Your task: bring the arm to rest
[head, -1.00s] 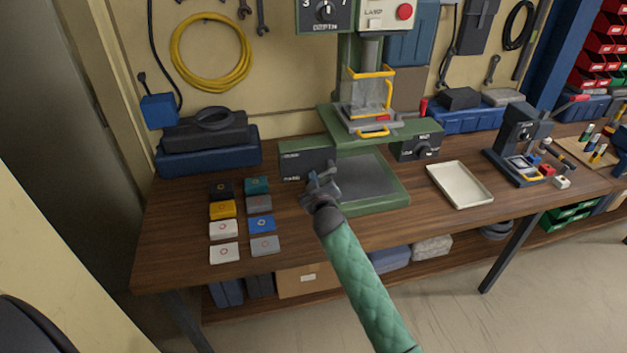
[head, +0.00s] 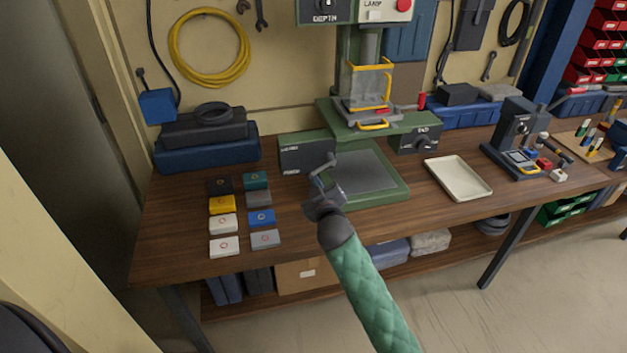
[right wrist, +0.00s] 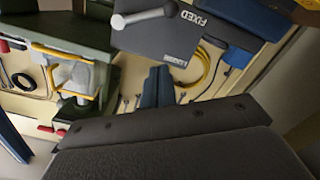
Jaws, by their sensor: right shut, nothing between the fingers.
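My right gripper (head: 324,187) is in front of the green press (head: 385,203), near its left dark control box (head: 305,157). My green-sleeved right arm reaches up to it from the bottom of the head view. In the right wrist view its narrow blue-grey fingers (right wrist: 158,86) are together with nothing between them. A pale lever (right wrist: 146,17) with a round knob shows beyond the fingers on a dark panel marked FIXED (right wrist: 185,35). The fingers look apart from the lever. My left gripper is not in view.
Several coloured socket boxes (head: 222,225) lie in two columns on the wooden bench (head: 165,220). A cream tray (head: 458,180) and a small dark machine (head: 515,140) stand right of the press. Bare bench lies at the front right of the press.

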